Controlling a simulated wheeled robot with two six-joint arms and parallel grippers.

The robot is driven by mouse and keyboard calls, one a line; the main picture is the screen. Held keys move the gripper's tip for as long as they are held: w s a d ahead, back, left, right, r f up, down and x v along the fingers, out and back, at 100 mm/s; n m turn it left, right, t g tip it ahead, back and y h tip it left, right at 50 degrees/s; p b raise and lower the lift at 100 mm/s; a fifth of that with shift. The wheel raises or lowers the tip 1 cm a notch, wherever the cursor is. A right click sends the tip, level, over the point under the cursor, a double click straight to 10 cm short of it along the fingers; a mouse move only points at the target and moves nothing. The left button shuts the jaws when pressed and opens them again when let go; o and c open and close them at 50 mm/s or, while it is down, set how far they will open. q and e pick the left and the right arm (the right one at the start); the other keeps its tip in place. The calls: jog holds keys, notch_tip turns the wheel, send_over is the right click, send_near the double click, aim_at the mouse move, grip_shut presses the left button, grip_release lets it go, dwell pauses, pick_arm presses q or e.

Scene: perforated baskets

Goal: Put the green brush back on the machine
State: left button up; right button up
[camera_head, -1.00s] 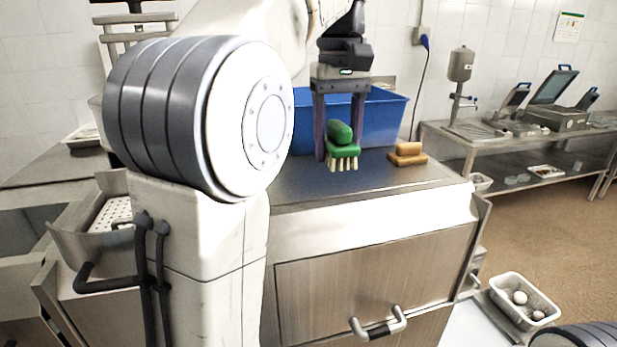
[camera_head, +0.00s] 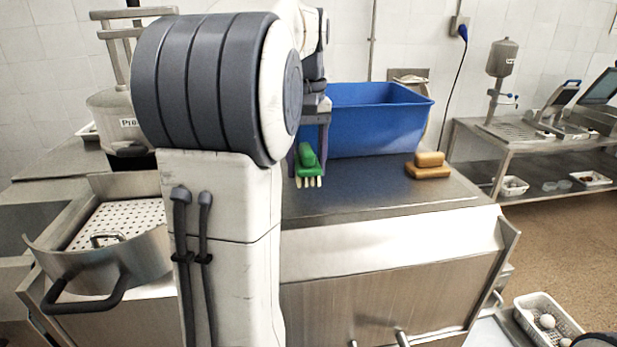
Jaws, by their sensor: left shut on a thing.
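The green brush (camera_head: 308,160) has a green back and handle with pale bristles pointing down. My left gripper (camera_head: 310,165) is shut on it, with one dark finger on each side, and holds it over the left part of the steel machine top (camera_head: 390,195). Part of the gripper and wrist is hidden behind my large arm joint. I cannot tell how high the brush is above the surface. My right gripper is not in view.
A perforated basket (camera_head: 115,225) is at the left. A white basket (camera_head: 548,322) with round items is at lower right.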

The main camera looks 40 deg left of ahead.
aim_at(306, 146)
pick_arm(q)
jog(key=shift+s+f+p, duration=0.1)
jog(key=shift+f+p, duration=0.3)
jog(key=shift+f, duration=1.65)
jog(key=shift+f, duration=0.1)
jog(key=shift+f, duration=0.15)
jog(key=o, duration=1.3)
notch_tip(306, 146, up, 13)
jog(key=shift+f, duration=0.2)
